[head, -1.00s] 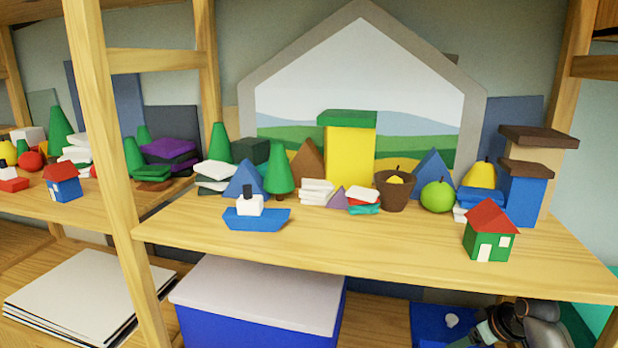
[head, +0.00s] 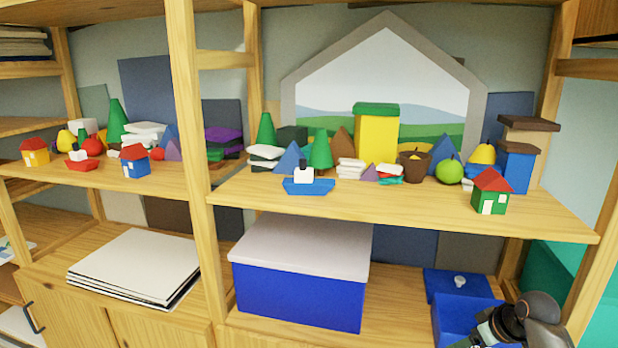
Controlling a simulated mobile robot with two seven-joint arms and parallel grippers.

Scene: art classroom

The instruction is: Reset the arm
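My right arm shows at the lower right corner of the head view. Its black and grey end (head: 500,325) is in front of the lower shelf, next to an open blue box (head: 452,312). Its fingertips are not clearly visible, so I cannot tell whether it is open or shut or holds anything. My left arm and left gripper are not in view.
The upper shelf (head: 400,208) holds a blue toy boat (head: 308,187), a green house with a red roof (head: 491,192) and several blocks. Below stand a lidded blue box (head: 298,284) and a paper stack (head: 137,265). Wooden posts (head: 190,150) divide the shelves.

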